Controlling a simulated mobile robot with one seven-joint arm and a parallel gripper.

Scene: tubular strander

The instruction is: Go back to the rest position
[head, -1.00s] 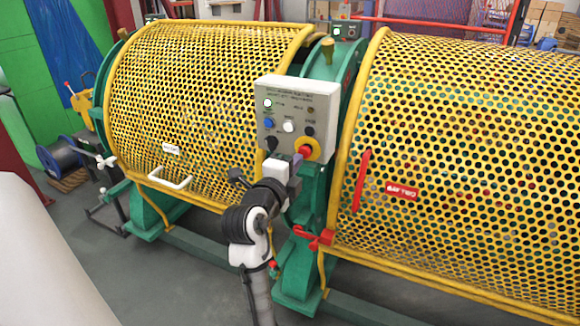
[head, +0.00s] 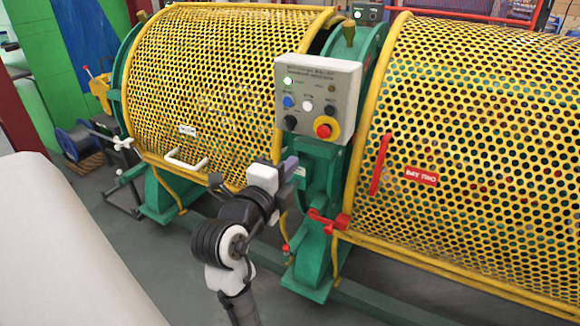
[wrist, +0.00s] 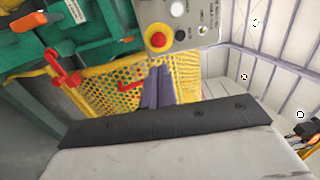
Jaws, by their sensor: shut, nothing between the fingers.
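My gripper (head: 290,163) is in front of the machine, below and slightly left of the control box, and apart from it. In the wrist view its two purple-grey fingers (wrist: 158,88) are together with nothing held between them. The grey control box (head: 317,100) carries a lit green light, a blue, a white and black controls, and a red emergency button (head: 323,130) on a yellow ring. The red button also shows in the wrist view (wrist: 158,40), above the fingertips.
Yellow perforated guards (head: 215,85) stand left and right of the green frame (head: 312,255). A white handle (head: 186,162) and a red lever (head: 326,221) stick out. A cable spool (head: 78,140) stands at left. Grey floor in front is clear.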

